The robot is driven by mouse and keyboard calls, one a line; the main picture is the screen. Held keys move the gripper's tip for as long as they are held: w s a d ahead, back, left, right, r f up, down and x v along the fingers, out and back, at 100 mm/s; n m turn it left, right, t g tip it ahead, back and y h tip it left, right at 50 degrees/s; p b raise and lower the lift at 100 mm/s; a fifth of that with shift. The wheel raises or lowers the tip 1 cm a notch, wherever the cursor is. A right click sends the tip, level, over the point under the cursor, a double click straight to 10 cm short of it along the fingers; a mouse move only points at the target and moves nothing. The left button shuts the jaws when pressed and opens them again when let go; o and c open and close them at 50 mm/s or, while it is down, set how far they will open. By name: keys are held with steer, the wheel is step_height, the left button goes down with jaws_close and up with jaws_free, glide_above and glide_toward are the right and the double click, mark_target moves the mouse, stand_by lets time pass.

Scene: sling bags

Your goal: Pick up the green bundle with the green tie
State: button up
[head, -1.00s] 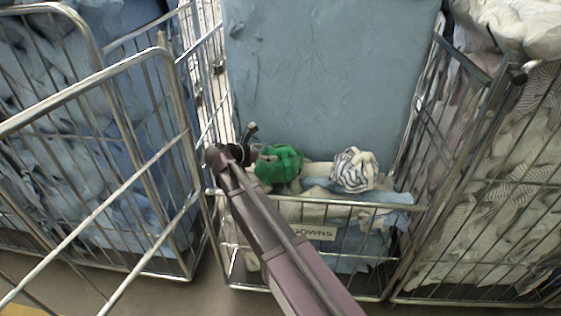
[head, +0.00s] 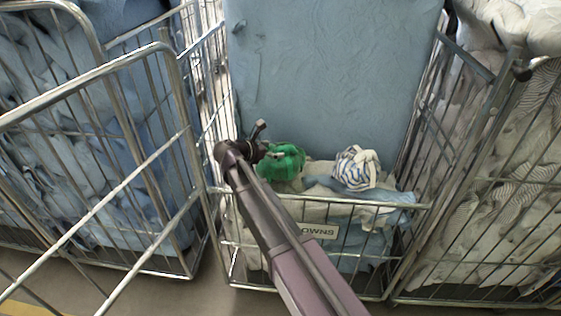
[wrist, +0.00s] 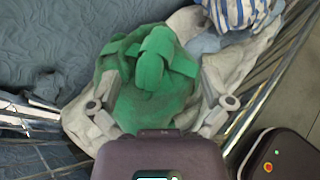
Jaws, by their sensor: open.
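The green bundle (head: 283,163) with its green tie sits on pale cloths in the middle cage, left of a striped bundle. In the wrist view the bundle (wrist: 150,75) fills the centre, its tie (wrist: 152,62) folded over the top in wide green loops. My gripper (head: 268,153) is at the bundle's left side in the head view. In the wrist view my gripper (wrist: 157,105) is open, with one finger on each side of the bundle. I cannot tell whether the fingers touch it.
A blue-and-white striped bundle (head: 356,168) lies just right, also in the wrist view (wrist: 240,10). The cage's front rail (head: 330,200) with a label (head: 318,231) runs below. A large blue block (head: 335,80) stands behind. Wire cages flank both sides.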

mark_target(281, 149)
steer(key=shift+a+f+b+x, duration=0.1)
steer(key=shift+b+x, duration=0.45)
steer(key=shift+x, duration=0.55)
steer(key=shift+a+f+b+x, duration=0.1)
steer(key=shift+b+x, duration=0.4)
steer(key=shift+x, duration=0.6)
steer(key=shift+w+d+f, duration=0.1)
steer(key=shift+w+d, duration=0.2)
steer(key=shift+w, duration=0.05)
jaws_close()
